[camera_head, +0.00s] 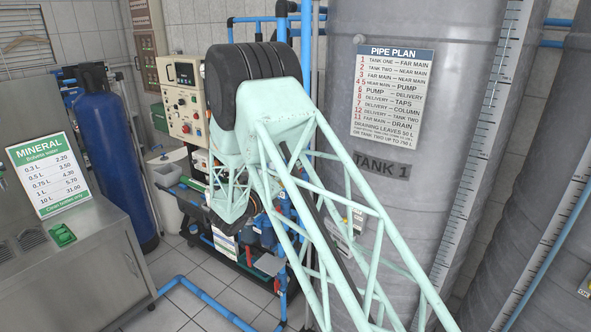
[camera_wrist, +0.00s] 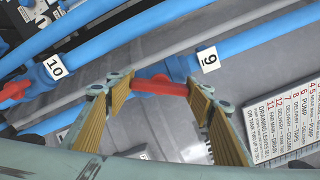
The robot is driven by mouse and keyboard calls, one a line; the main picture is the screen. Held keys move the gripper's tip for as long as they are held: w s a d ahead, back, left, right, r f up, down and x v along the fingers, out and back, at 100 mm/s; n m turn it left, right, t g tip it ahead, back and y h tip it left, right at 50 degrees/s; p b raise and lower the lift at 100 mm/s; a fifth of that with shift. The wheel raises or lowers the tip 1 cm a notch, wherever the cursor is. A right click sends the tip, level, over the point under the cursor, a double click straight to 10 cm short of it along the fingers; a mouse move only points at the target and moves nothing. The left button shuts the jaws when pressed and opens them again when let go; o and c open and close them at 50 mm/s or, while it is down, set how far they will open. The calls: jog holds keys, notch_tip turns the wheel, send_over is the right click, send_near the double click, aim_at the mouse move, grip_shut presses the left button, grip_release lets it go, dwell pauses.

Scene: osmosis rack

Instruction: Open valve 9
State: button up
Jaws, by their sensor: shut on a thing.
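In the wrist view, the red handle of valve 9 (camera_wrist: 160,85) lies between the two yellow-padded fingers of my gripper (camera_wrist: 160,87). The fingers are shut on it, one at each end of the handle. The white label "9" (camera_wrist: 209,58) sits on the blue pipe just right of the handle. The handle lies at an angle to that pipe. The valve body is mostly hidden behind the handle and fingers. In the head view, my arm reaches down to the pipework (camera_head: 270,230), and my fingers and the valve cannot be made out there.
Label "10" (camera_wrist: 55,67) and another red handle (camera_wrist: 15,90) sit on a neighbouring blue pipe at left. A grey pipe runs close by. The pipe plan sign (camera_head: 393,92) hangs on tank 1 (camera_head: 440,100). A blue cylinder (camera_head: 112,160) stands at left.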

jog(key=shift+n, duration=0.3)
jog(key=o, duration=0.8)
jog(key=shift+o, duration=0.2)
jog(key=v, duration=1.2)
jog(key=shift+c, duration=0.3)
